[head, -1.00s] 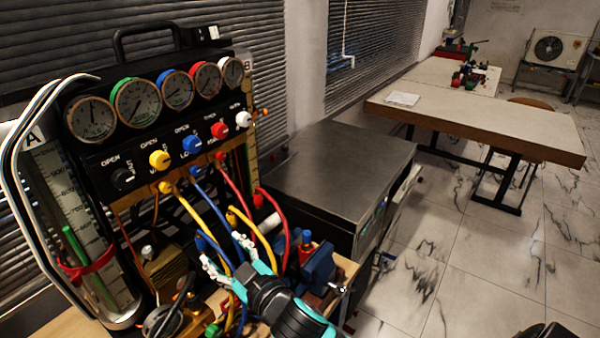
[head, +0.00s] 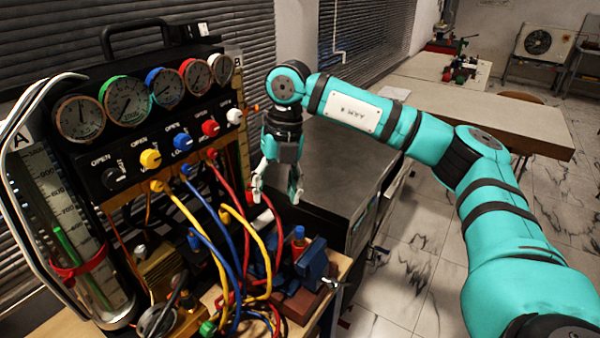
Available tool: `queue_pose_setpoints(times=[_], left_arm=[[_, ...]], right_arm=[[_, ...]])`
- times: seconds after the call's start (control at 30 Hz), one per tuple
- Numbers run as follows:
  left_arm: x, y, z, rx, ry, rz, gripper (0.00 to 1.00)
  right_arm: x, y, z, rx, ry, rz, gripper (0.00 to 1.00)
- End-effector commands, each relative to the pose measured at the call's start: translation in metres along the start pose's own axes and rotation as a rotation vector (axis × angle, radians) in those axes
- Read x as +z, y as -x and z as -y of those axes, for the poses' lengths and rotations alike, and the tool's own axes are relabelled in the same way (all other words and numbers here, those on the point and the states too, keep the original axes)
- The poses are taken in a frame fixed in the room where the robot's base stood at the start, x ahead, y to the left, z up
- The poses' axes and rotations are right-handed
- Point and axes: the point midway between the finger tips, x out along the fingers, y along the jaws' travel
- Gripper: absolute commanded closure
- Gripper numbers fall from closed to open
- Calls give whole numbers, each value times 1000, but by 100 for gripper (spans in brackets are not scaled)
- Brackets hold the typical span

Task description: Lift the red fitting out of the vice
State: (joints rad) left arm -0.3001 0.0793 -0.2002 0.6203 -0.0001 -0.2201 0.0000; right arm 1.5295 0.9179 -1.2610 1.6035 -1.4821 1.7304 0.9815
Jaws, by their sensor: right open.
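The red fitting (head: 298,246) stands upright in the blue vice (head: 314,262), with a blue part on its top. The vice sits at the right end of the wooden bench beside the gauge rig. My right gripper (head: 276,199) points down with its fingers apart and nothing between them. In the picture it is above and a little left of the fitting, apart from it. How far it is in depth from the fitting is hard to tell. My left gripper is not in view.
The gauge rig (head: 130,150) stands at left, with yellow, blue and red hoses (head: 262,262) looping down just left of the vice. A metal cabinet (head: 335,175) is behind the vice. A wooden table (head: 520,125) is farther back. Open floor lies at right.

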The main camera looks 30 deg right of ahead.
Motion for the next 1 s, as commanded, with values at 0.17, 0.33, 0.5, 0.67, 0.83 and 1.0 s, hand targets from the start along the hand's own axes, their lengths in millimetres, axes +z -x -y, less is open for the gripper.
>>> queue_pose_setpoints(times=[0.17, 0.33, 0.5, 0.67, 0.83, 1.0], left_arm=[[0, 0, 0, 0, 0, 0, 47], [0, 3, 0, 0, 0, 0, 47], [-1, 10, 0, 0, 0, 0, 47], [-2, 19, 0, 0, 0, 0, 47], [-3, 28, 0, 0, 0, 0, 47], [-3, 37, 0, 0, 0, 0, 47]], right_arm=[[8, 28, 44, -137, -103, 27, 44], [8, 24, 52, -160, -118, 26, 44], [7, -2, 56, -159, -116, 24, 44], [8, -33, 60, -158, -114, 23, 44], [8, -67, 65, -157, -114, 23, 44], [9, -99, 70, -157, -114, 24, 44]])
